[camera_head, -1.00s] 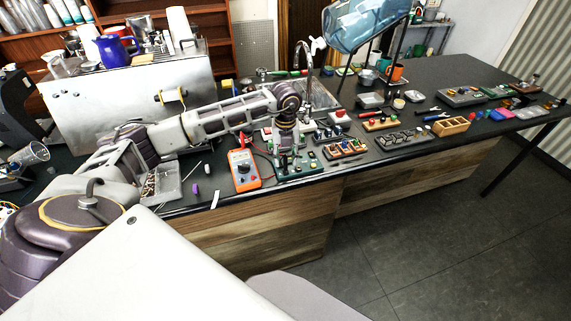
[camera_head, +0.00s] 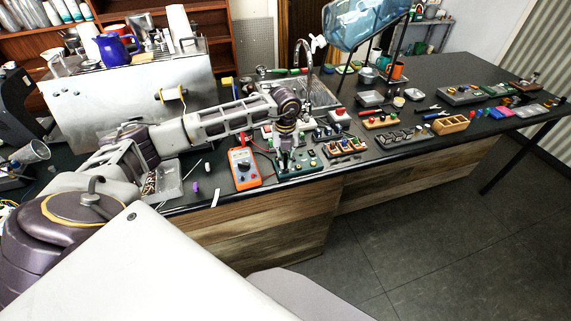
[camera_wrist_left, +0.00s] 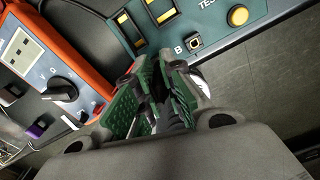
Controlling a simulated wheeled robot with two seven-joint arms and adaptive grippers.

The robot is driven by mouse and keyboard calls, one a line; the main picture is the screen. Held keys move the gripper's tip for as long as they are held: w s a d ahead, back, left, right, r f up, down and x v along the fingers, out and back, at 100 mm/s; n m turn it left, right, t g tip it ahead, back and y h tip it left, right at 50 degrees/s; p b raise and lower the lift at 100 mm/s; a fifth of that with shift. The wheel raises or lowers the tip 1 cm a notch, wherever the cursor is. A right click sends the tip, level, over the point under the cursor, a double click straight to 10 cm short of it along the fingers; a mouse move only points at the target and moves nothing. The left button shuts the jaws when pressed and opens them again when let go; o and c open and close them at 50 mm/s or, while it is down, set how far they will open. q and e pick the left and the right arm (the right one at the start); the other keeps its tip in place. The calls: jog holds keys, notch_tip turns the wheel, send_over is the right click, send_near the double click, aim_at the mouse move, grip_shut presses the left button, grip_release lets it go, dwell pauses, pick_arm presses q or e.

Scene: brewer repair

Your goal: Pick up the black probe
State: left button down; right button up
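My left gripper (camera_head: 287,148) hangs over the near counter edge, beside the green test board (camera_head: 297,163) and just right of the orange multimeter (camera_head: 243,167). In the left wrist view its green-padded fingers (camera_wrist_left: 155,85) are close together beside the board (camera_wrist_left: 205,25) and multimeter (camera_wrist_left: 40,65). A dark, narrow shape shows between the fingers. I cannot tell whether it is the black probe or whether the fingers grip it. The black probe is not clearly made out in the head view. My right gripper is not in view.
A grey parts tray (camera_head: 166,184) and a purple piece (camera_head: 196,188) lie left of the multimeter. Another board with coloured parts (camera_head: 345,147) is to the right. The espresso machine (camera_head: 110,100) stands behind my arm. The counter drops off at the front.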

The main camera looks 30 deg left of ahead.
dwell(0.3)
pick_arm(q)
jog(key=shift+r, duration=0.1)
jog(key=shift+r, duration=0.45)
notch_tip(320, 180, up, 8)
jog(key=shift+f+b, duration=0.15)
jog(key=shift+b, duration=0.8)
jog(key=shift+r, duration=0.65)
jog(key=shift+f, duration=0.25)
